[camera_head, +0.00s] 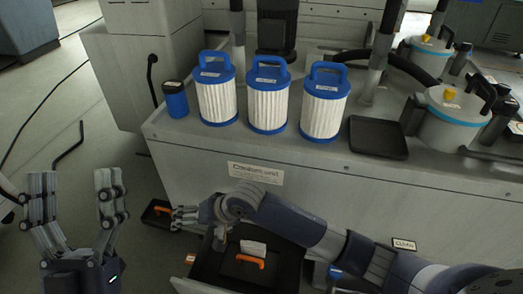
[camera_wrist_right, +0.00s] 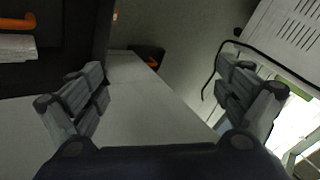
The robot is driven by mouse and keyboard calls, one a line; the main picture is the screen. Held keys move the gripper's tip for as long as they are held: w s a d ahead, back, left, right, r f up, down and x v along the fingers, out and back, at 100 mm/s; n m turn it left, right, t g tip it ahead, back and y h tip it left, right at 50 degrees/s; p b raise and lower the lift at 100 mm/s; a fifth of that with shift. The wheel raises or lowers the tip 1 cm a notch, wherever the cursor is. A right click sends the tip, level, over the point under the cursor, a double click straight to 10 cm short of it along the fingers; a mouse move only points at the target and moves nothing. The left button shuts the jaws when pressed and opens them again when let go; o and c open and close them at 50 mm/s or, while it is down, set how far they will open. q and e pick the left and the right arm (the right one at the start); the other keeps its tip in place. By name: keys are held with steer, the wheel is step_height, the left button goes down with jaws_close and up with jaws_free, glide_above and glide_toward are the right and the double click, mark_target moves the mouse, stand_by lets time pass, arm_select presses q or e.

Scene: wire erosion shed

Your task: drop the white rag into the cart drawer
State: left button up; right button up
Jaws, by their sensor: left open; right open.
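The cart drawer (camera_head: 208,268) is pulled open at the front of the cart in the head view, with a dark inside. A folded white cloth-like piece, which looks like the white rag (camera_head: 253,248), lies in it behind an orange handle (camera_head: 250,261). The rag also shows at the left edge of the right wrist view (camera_wrist_right: 16,48). My right gripper (camera_head: 180,216) is open and empty, out past the left side of the drawer; its spread fingers (camera_wrist_right: 160,68) show nothing between them. My left gripper (camera_head: 80,188) is open and empty, raised at the left, away from the drawer.
Three white filters with blue caps (camera_head: 268,98) stand on the cart top, with a blue canister (camera_head: 175,100) to their left. A black tray (camera_head: 378,137) and lidded grey pots (camera_head: 452,118) are at the right. A small dark bin with something orange (camera_head: 157,213) sits low beside the cart.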

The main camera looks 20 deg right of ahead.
step_height(320, 180, up, 20)
steer(key=s+n+t+y, duration=0.25)
steer(key=t+y, duration=0.25)
steer(key=t, duration=0.6)
steer(key=s+d+r+n+t+h, duration=0.3)
steer(key=s+d+r+t, duration=0.7)
steer(key=d+r, duration=0.3)
step_height(320, 180, up, 3)
steer(key=shift+s+d+r+h, duration=0.15)
steer(key=shift+s+d+h, duration=0.25)
steer(key=shift+s, duration=0.25)
